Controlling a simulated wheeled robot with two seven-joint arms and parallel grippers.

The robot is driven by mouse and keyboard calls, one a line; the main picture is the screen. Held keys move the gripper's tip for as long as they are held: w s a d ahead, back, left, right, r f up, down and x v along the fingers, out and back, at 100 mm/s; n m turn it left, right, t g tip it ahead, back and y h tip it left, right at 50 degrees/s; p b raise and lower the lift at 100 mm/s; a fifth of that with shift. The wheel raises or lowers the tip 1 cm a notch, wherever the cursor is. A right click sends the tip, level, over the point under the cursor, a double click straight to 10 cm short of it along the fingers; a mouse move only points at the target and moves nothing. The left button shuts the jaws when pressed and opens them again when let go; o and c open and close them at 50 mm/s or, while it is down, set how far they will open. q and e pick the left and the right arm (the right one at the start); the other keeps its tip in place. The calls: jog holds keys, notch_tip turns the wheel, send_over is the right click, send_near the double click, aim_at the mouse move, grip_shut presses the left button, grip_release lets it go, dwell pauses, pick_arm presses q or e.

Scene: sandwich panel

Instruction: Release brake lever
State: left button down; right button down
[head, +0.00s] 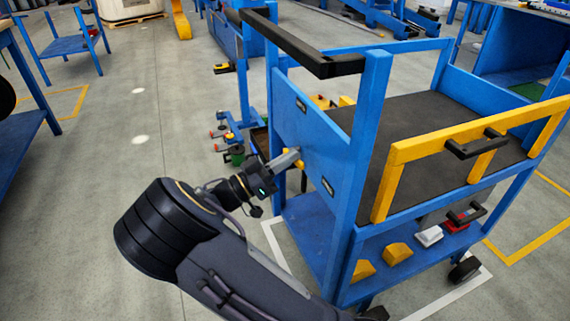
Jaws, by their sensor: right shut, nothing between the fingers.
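A blue cart (345,150) with a dark top stands at the right. My right gripper (293,158) reaches in from the bottom of the head view, and its fingers are shut at the cart's left blue side panel. A small yellow part (300,164) shows at the fingertips; it may be the brake lever, but the fingers partly hide it. I cannot tell whether the fingers touch it. My left gripper is out of view.
The cart has a black push bar (310,52) above the panel and a yellow gate (440,142) with black handles. Yellow blocks (396,253) sit on its lower shelf. A blue stand with small clamps (232,138) is behind the gripper. Open floor lies left.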

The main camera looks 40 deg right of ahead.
notch_tip(320, 180, up, 5)
jog(key=w+p, duration=0.1)
jog(key=p, duration=0.3)
jog(key=f+v, duration=0.1)
jog(key=v, duration=0.9)
jog(key=shift+d, duration=0.1)
jog(key=s+d+f+n+g+y, duration=0.1)
jog(key=s+d+f+n+y, duration=0.25)
jog(key=s+y, duration=0.35)
jog(key=s+d+f+n+g+y, duration=0.1)
jog(key=s+d+f+n+y, duration=0.1)
jog(key=s+d+f+y, duration=0.35)
jog(key=s+a+r+n+t+y, duration=0.2)
jog(key=s+a+n+t+y, duration=0.25)
jog(key=s+a+y, duration=0.4)
jog(key=s+a+r+n+t+y, duration=0.3)
jog(key=a+r+n+t+y, duration=0.15)
jog(key=t, duration=0.25)
notch_tip(320, 180, up, 30)
jog(key=p, duration=3)
jog(key=shift+a+r+n, duration=0.2)
jog(key=shift+a+n, duration=0.05)
jog(key=shift+n, duration=0.1)
